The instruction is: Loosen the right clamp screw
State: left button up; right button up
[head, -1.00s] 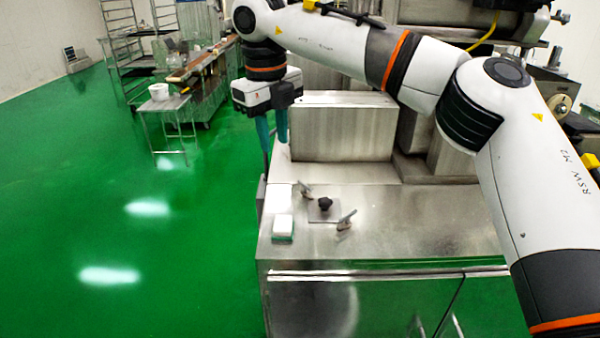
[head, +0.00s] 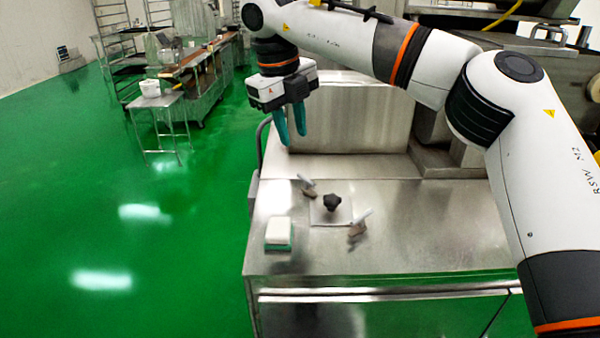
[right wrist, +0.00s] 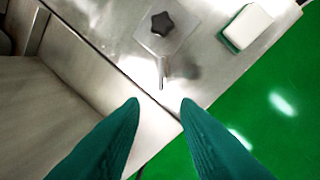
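A black star-shaped knob (head: 332,202) stands on a square plate (head: 318,216) on the steel machine top. A small clamp with a pale handle stands on each side of it: the left clamp (head: 308,188) and the right clamp (head: 358,228). My right gripper (head: 292,138) has teal fingers, apart and empty, pointing down above the far left of the top. In the right wrist view, its fingertips (right wrist: 160,101) are apart, with one clamp (right wrist: 162,70) and the knob (right wrist: 161,24) beyond them; the second clamp is not visible there. My left gripper is out of view.
A white block with a green base (head: 279,233) lies near the top's left edge. A steel housing (head: 345,115) rises behind the gripper. Green floor (head: 100,230) lies left, with a small table (head: 155,103) farther back. The right part of the top is clear.

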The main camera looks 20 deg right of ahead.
aim_at(301, 175)
jog(key=f, duration=0.3)
jog(key=d+f, duration=0.1)
jog(key=f, duration=0.2)
jog(key=f+p, duration=0.1)
jog(key=f, duration=0.3)
jog(key=shift+w+d, duration=0.2)
jog(key=shift+d, duration=0.2)
grip_shut()
